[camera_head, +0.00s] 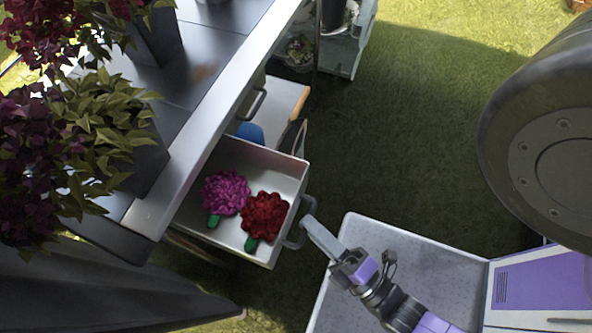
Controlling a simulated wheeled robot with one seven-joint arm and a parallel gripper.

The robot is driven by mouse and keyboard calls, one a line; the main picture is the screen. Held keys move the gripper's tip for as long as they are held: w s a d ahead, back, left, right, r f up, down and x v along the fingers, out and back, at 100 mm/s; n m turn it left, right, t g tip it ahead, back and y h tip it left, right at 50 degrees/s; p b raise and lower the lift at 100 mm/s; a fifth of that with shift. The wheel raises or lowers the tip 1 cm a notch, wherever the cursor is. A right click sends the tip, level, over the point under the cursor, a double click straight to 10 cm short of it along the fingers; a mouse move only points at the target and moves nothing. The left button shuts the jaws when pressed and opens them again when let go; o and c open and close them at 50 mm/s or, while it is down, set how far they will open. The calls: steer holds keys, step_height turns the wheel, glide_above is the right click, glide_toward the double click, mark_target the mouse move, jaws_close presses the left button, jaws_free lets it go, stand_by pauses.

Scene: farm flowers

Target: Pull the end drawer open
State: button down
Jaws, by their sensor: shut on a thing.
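The end drawer (286,170) is a light metal box under the counter, pulled well out, with its inside showing. A magenta flower (226,193) and a red flower (265,215), both with green stems, lie in it. Its grey handle (304,228) is on the front face at the right. My gripper (312,222) is at this handle, shut on it. The exact hold of the fingertips on the handle is too small to make out.
The counter (225,105) with potted plants (75,140) runs above the drawer. Behind it, another open compartment (280,95) holds a blue thing (250,133) and a tool with an orange handle (300,103). Open grass (420,130) lies to the right.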

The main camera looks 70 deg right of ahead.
steer(key=shift+s, duration=0.35)
steer(key=c, duration=1.5)
jaws_free()
steer(key=v, duration=0.8)
steer(key=shift+w, duration=0.1)
